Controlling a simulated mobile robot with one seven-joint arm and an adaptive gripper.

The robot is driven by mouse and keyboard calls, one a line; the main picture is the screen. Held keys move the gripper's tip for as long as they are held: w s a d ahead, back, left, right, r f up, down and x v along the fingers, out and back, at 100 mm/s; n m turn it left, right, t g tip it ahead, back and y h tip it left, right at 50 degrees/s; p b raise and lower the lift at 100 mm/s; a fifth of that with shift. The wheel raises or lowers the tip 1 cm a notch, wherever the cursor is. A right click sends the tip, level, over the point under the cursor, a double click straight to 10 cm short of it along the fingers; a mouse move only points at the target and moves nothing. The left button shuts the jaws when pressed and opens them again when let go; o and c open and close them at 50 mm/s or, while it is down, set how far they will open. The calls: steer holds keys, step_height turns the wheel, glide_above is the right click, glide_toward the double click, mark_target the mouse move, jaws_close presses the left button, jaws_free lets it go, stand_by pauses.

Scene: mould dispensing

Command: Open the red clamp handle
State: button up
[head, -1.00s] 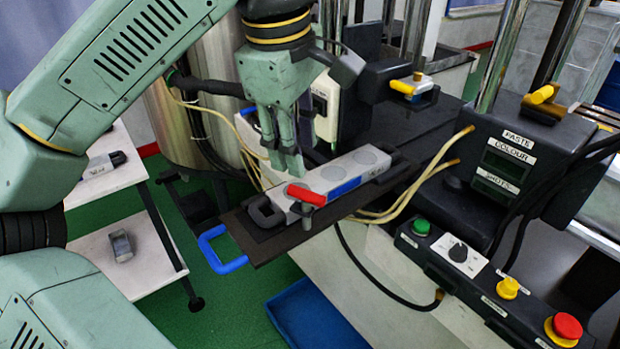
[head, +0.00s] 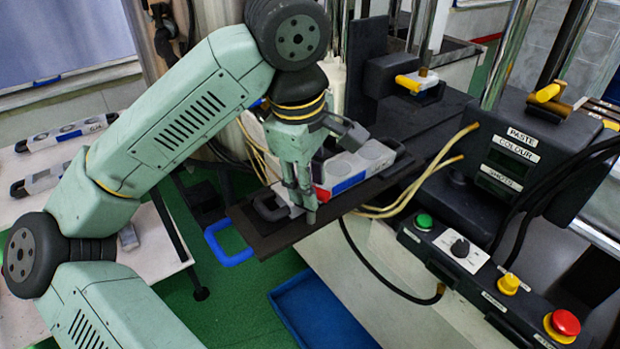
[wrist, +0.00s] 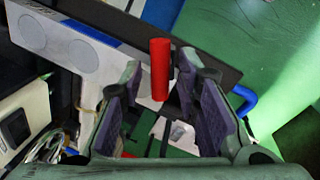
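The red clamp handle (wrist: 160,70) stands up between the fingertips in the wrist view, with a gap to the finger on each side. In the head view only a small red part of it (head: 322,194) shows behind my fingers. My gripper (wrist: 161,82) is open around the handle; it also shows in the head view (head: 304,205), pointing down over the near end of the plate. The grey-white mould (head: 345,167) with round discs and a blue label lies on the dark plate (head: 282,236), partly hidden by my gripper.
A blue loop handle (head: 229,250) sticks out from the plate's near end. Pale hoses (head: 430,175) run close to its right side. The control box (head: 470,260) with buttons is at right. More moulds (head: 65,134) lie on a white table at left.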

jaws_close()
steer(key=shift+n+b, duration=0.3)
steer(key=shift+b, duration=0.05)
steer(key=shift+f+n+y+b, duration=0.15)
steer(key=shift+n+y+b, duration=0.15)
steer(key=shift+n+b, duration=0.6)
steer(key=n+b, duration=0.2)
steer(key=n, duration=0.1)
steer(key=shift+d+n+y, duration=0.1)
steer(key=shift+n+y, duration=0.2)
steer(key=n+b, duration=0.1)
steer(key=n, duration=0.2)
steer(key=shift+d+n+y+b, duration=0.1)
steer(key=shift+n+y+b, duration=0.2)
steer(key=shift+b, duration=0.05)
steer(key=shift+w+n+y+b, duration=0.1)
steer(key=shift+n+y+b, duration=0.25)
steer(key=shift+n, duration=1.45)
steer(key=shift+r, duration=0.2)
